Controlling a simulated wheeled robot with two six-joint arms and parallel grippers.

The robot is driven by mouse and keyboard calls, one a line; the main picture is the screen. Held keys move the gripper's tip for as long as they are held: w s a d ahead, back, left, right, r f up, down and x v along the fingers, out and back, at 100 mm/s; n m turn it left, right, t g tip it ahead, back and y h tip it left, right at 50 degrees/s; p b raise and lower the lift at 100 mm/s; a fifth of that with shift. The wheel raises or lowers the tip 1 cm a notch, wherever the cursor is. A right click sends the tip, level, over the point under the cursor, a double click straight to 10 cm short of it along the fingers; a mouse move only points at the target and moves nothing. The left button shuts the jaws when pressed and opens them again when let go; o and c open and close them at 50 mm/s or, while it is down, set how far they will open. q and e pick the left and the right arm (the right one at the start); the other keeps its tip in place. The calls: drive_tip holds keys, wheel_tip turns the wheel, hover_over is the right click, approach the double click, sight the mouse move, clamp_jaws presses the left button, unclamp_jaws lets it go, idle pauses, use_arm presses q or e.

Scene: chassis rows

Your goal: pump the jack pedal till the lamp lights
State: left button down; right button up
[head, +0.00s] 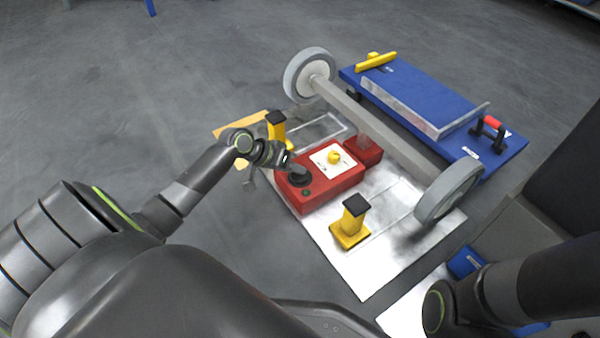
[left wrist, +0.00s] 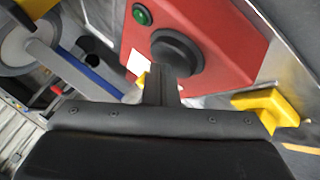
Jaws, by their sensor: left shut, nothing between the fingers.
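The red jack box (head: 345,183) stands on the pale metal plate, with a round black pedal (head: 299,176) on its near end. The pedal also shows in the left wrist view (left wrist: 180,48). A small round green lamp (head: 306,193) sits beside it; it looks dark green in the head view, with no clear glow, and shows in the left wrist view (left wrist: 142,14). My left gripper (head: 288,164) is shut and empty at the pedal's edge. Its fingertips (left wrist: 160,72) overlap the pedal's rim in the wrist view; I cannot tell whether they touch. My right gripper is not visible.
A grey axle (head: 375,125) with two wheels crosses above the jack's far end. Yellow stands with black tops (head: 351,222) (head: 277,130) flank the jack. A blue board (head: 500,152) lies behind. Open floor is at left.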

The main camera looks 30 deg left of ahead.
use_arm(q)
drive_tip(key=shift+f, duration=0.4)
drive_tip(key=shift+s+f, duration=0.1)
drive_tip(key=shift+f, duration=0.1)
idle(0.3)
drive_tip(key=shift+r, duration=0.25)
drive_tip(key=shift+r+p, duration=0.95)
drive_tip(key=shift+p, duration=0.3)
drive_tip(key=shift+r, duration=0.25)
drive_tip(key=shift+p, duration=0.3)
